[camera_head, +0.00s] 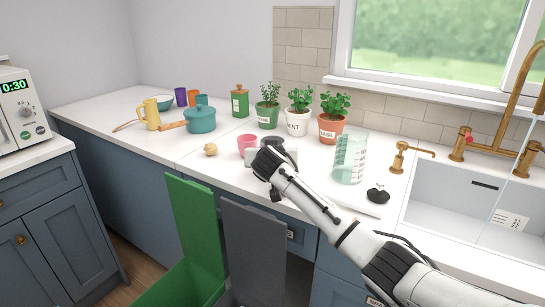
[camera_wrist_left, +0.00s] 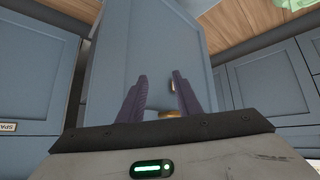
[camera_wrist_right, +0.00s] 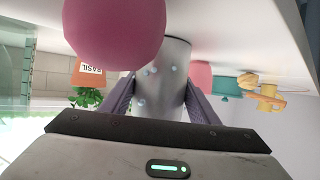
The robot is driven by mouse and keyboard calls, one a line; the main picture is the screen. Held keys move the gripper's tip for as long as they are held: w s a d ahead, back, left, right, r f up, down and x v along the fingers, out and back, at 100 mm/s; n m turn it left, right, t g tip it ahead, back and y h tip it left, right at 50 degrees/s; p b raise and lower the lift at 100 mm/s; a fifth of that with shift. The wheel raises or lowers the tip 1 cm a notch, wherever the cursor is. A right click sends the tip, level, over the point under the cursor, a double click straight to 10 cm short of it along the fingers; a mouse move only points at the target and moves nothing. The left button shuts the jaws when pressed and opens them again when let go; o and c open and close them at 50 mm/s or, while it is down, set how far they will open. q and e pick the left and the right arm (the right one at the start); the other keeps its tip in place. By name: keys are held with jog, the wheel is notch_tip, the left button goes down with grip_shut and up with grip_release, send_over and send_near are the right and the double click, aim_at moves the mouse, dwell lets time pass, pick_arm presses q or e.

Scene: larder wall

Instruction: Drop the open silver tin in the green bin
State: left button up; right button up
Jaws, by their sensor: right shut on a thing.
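My right gripper (camera_wrist_right: 165,100) is shut on a silver tin (camera_wrist_right: 172,65), seen between its fingers in the right wrist view. In the head view my right gripper (camera_head: 270,158) is over the front of the counter, where it largely hides the tin. The tin's open end cannot be made out. The green bin (camera_head: 165,285) stands on the floor below the counter, to the left of my right arm, with its green lid (camera_head: 197,225) raised. My left gripper (camera_wrist_left: 160,100) is open and empty, facing a blue cabinet; it is not in the head view.
A pink cup (camera_head: 247,144) is close to my right gripper; a rounded pink thing (camera_wrist_right: 115,30) looms large in the right wrist view. A grey lid (camera_head: 255,250) stands upright beside the green one. Herb pots (camera_head: 299,120), a glass jug (camera_head: 350,158) and a teal pot (camera_head: 201,120) stand behind.

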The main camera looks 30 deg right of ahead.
notch_tip(320, 180, up, 10)
jog(key=s+a+n+y, duration=0.2)
jog(key=s+a, duration=0.3)
jog(key=s, duration=0.4)
jog(key=s+a+n+t+y, duration=0.1)
jog(key=s+a+n+y, duration=0.1)
jog(key=s+a, duration=0.4)
jog(key=s+a+n+t+y, duration=0.1)
jog(key=s+a, duration=0.4)
jog(key=s, duration=0.6)
jog(key=shift+s+a+n+y, duration=0.2)
jog(key=shift+s+n+y, duration=0.15)
jog(key=shift+y, duration=0.45)
